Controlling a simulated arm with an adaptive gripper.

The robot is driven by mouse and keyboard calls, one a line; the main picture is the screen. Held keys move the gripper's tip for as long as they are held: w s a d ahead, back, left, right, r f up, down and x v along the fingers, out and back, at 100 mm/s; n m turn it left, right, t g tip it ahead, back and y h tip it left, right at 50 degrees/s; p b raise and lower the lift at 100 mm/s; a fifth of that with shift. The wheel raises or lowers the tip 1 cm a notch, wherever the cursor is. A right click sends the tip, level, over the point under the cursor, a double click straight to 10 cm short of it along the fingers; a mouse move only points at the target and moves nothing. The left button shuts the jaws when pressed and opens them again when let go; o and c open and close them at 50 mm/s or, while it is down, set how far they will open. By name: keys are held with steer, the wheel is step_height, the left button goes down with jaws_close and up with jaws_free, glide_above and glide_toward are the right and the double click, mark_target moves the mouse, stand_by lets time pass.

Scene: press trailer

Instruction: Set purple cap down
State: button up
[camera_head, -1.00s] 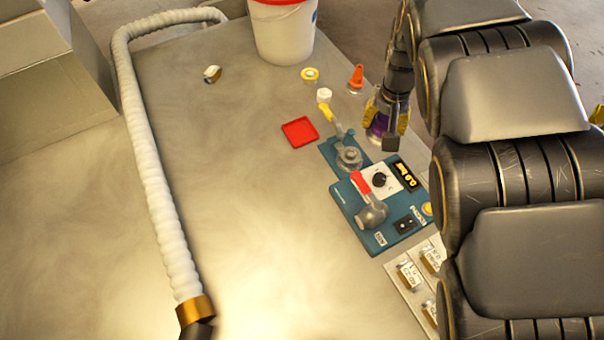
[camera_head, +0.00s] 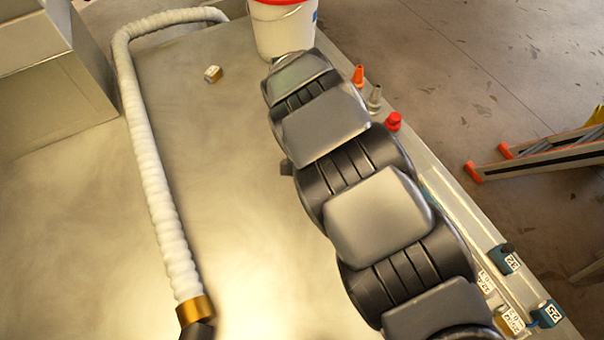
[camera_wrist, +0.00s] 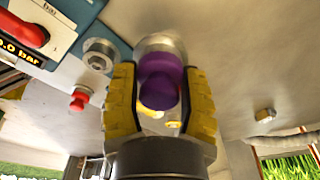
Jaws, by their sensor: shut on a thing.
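The purple cap (camera_wrist: 160,80) is between the yellow-padded fingers of my gripper (camera_wrist: 160,98) in the wrist view. The gripper is shut on it. A round silvery, glassy shape (camera_wrist: 160,42) shows just behind the cap; I cannot tell if they touch. In the head view my arm hides the gripper and the cap. I cannot tell how high the cap is above the surface.
The blue panel (camera_wrist: 60,22) with a red lever is at the wrist view's upper left. In the head view an orange cone (camera_head: 358,76), a grey nozzle (camera_head: 375,98) and a red cap (camera_head: 393,122) stand beside my arm. A white bucket (camera_head: 284,32) stands behind. The left tabletop (camera_head: 235,190) is mostly clear.

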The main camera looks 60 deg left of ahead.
step_height(320, 180, down, 9)
steer(key=shift+r, duration=0.1)
stand_by(0.3)
steer(key=o, duration=1)
